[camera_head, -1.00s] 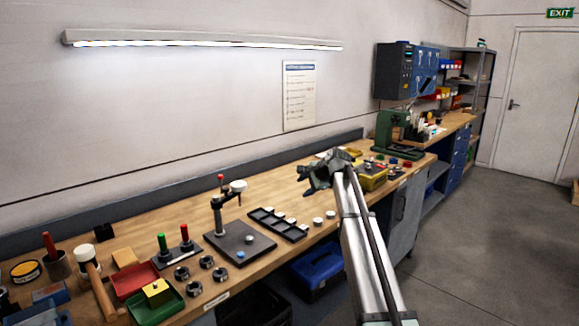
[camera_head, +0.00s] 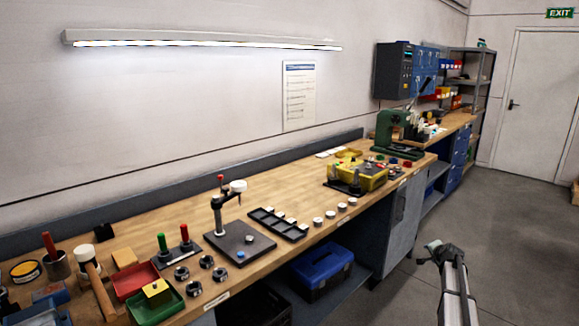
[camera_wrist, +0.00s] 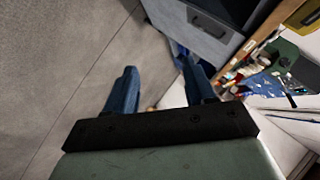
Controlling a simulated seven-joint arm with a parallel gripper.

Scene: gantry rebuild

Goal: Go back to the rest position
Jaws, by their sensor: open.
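My gripper (camera_head: 438,250) is at the lower right of the head view, over the floor in front of the bench and clear of it. In the wrist view the two blue fingers (camera_wrist: 160,88) stand apart with nothing between them. The workbench (camera_head: 290,190) runs along the wall to the left of my arm. No held object shows in either view.
On the bench are a black tray (camera_head: 272,224) with white pieces, a dial stand (camera_head: 240,246), a yellow box (camera_head: 362,178) and a green press (camera_head: 393,135). A blue toolbox (camera_head: 321,272) sits below on a shelf. The grey floor (camera_head: 520,240) at right is clear.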

